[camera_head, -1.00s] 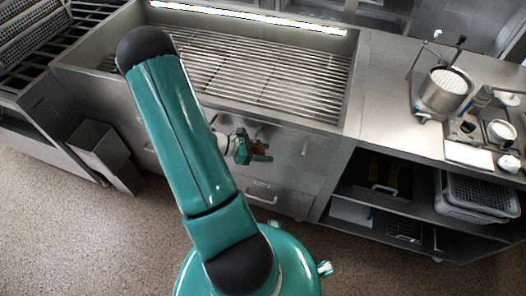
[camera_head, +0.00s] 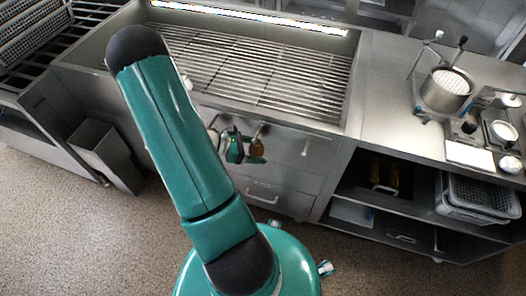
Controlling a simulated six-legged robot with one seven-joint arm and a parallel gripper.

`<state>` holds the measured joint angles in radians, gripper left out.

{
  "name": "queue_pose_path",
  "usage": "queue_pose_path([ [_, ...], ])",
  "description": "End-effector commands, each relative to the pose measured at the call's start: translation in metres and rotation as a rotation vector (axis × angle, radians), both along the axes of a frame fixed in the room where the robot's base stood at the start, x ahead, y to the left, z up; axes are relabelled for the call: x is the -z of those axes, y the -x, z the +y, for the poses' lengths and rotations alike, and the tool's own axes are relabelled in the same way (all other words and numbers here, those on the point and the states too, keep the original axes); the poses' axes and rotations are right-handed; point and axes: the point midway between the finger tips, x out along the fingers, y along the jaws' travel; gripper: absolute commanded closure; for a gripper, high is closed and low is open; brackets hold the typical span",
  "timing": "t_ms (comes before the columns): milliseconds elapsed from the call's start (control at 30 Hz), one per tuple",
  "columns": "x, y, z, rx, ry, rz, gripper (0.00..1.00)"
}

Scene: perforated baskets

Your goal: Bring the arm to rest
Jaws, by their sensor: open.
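My teal arm rises from my body at the bottom middle and leans up to the left, in front of the grill counter. My gripper (camera_head: 246,150) shows small beside the arm, partly hidden behind it, in front of the counter's drawer fronts. It is open. Its fingers are too small to make out well, and I cannot see anything held in it. A small brownish patch shows by its fingers, and I cannot tell what it belongs to.
The steel grill (camera_head: 260,75) lies behind the arm. A metal pot (camera_head: 445,90) and a white tray (camera_head: 468,155) stand on the right counter. A grey perforated basket (camera_head: 478,196) sits on the shelf below. A steel bin (camera_head: 105,155) stands on the left floor. Front floor is clear.

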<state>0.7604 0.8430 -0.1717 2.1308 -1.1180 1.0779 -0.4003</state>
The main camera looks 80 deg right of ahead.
Motion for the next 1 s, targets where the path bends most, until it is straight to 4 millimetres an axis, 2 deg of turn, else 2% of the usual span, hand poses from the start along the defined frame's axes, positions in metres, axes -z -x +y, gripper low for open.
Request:
queue_pose_path([
  [100, -0.009, -0.019, 0.007, -0.002, 0.0, -0.002, 0.27],
  [300, -0.018, -0.035, 0.015, 0.003, -0.001, 0.0, 0.27],
  [1000, -0.025, -0.036, 0.017, 0.012, 0.016, 0.002, 0.27],
])
